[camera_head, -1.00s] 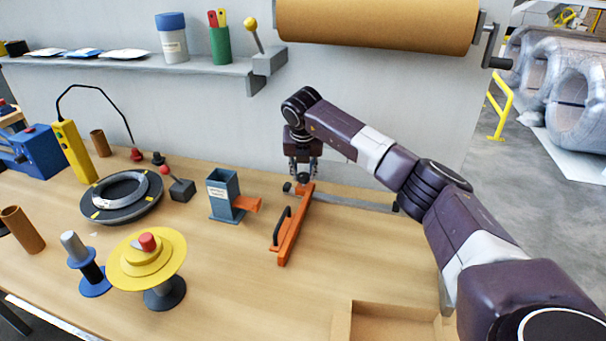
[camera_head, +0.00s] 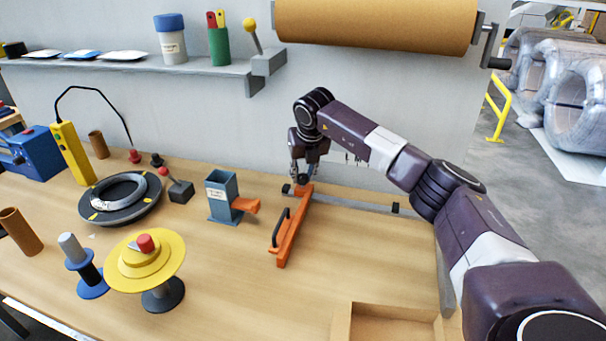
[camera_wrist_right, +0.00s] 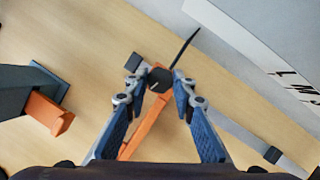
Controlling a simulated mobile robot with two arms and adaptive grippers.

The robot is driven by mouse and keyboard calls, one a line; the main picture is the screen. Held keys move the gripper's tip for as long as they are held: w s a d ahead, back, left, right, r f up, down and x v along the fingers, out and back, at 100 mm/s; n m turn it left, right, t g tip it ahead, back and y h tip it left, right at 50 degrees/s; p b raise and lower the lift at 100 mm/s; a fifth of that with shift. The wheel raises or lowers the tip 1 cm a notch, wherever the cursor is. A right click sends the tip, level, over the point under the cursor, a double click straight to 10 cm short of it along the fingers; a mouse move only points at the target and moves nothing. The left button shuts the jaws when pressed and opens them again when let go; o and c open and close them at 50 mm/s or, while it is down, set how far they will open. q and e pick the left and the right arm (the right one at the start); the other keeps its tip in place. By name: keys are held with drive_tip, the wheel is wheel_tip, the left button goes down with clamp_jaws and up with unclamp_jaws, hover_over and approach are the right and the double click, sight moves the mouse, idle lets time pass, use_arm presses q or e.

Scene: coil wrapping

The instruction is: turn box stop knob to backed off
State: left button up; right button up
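The box stop is an orange bar (camera_head: 289,236) with a black handle, set across a grey rail (camera_head: 350,199) on the table. Its dark knob (camera_wrist_right: 160,80) shows at the bar's far end in the right wrist view. My right gripper (camera_head: 303,177) points down over that end. In the wrist view its two fingertips (camera_wrist_right: 160,84) stand on either side of the knob, close against it, and it looks shut on it. The knob is mostly hidden in the head view. My left gripper is in neither view.
A blue-grey box holder (camera_head: 221,198) with an orange tongue stands left of the bar. A cardboard tray (camera_head: 343,322) sits at the front, and a brown paper roll (camera_head: 380,22) hangs above. The table between bar and tray is clear.

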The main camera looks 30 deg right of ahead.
drive_tip(key=o, duration=0.5)
drive_tip(key=shift+c, duration=0.2)
drive_tip(key=v, duration=1.2)
